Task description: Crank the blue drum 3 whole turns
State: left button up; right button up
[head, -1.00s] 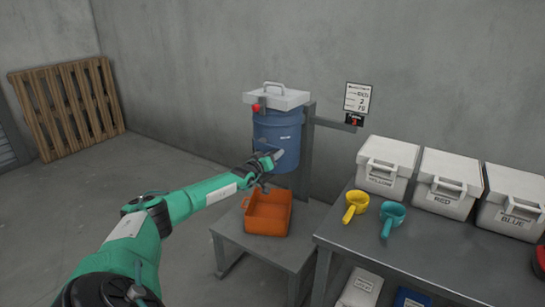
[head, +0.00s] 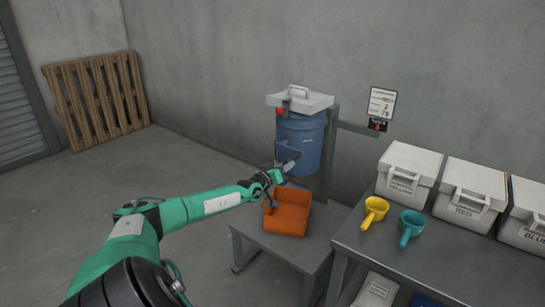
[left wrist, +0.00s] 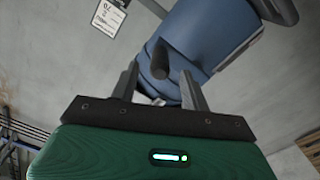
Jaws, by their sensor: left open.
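The blue drum (head: 305,140) hangs upright on a grey post under a pale lid (head: 300,102). It also shows large and tilted in the left wrist view (left wrist: 215,35). A dark round crank grip (left wrist: 160,62) points toward the wrist camera in front of the drum. My left gripper (head: 280,170) is at the drum's lower front left. In the left wrist view its fingers (left wrist: 160,88) are open, one on each side of the grip in the picture. I cannot tell whether they touch it or how deep it sits between them. My right gripper is not in view.
An orange bin (head: 287,222) stands on a low grey stand (head: 262,245) below the drum. A bench at right bears white lidded boxes (head: 408,175), a yellow scoop (head: 374,210) and a teal scoop (head: 411,224). A small sign (head: 381,102) is behind. Open floor lies left.

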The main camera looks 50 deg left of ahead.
pick_arm(q)
jog(key=p+v, duration=0.3)
jog(key=v, duration=0.3)
jog(key=shift+s, duration=0.15)
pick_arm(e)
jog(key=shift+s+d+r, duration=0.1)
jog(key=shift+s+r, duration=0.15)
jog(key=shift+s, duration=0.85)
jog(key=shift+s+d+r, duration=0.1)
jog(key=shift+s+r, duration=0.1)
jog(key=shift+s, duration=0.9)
